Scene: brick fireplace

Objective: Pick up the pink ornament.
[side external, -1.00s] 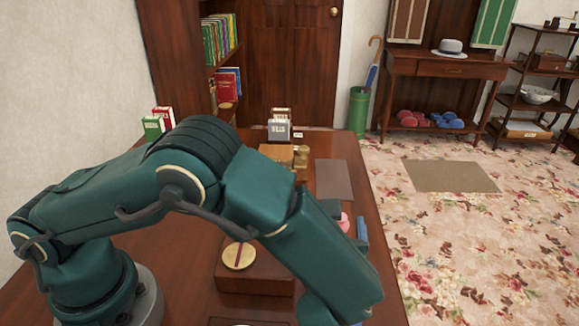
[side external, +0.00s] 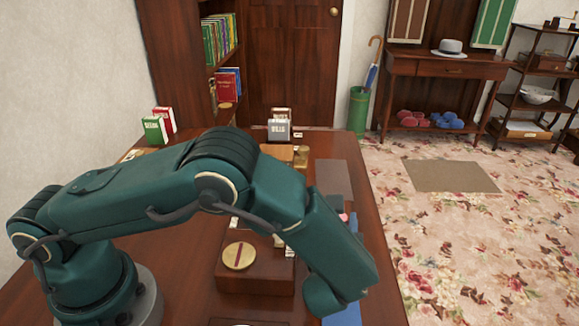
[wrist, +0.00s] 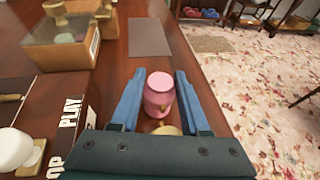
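The pink ornament (wrist: 158,92) is a small rounded piece with a flat pink top and a gold-coloured detail on its side. In the wrist view it stands on the wooden table between the two blue fingers of my gripper (wrist: 159,73). The fingers are open, with a visible gap on each side of the ornament. In the side external view only a sliver of the ornament (side external: 343,217) shows, mostly hidden behind my arm. A gold-coloured round piece (wrist: 166,130) lies just in front of my gripper's palm; I cannot tell whether it belongs to the ornament.
A box with PLAY lettering (wrist: 62,128) is close on the left. A wooden box with knobs (wrist: 62,40) stands farther left. A flat grey-brown mat (wrist: 149,36) lies beyond the ornament. The table's right edge is near, with floral carpet (wrist: 250,95) below.

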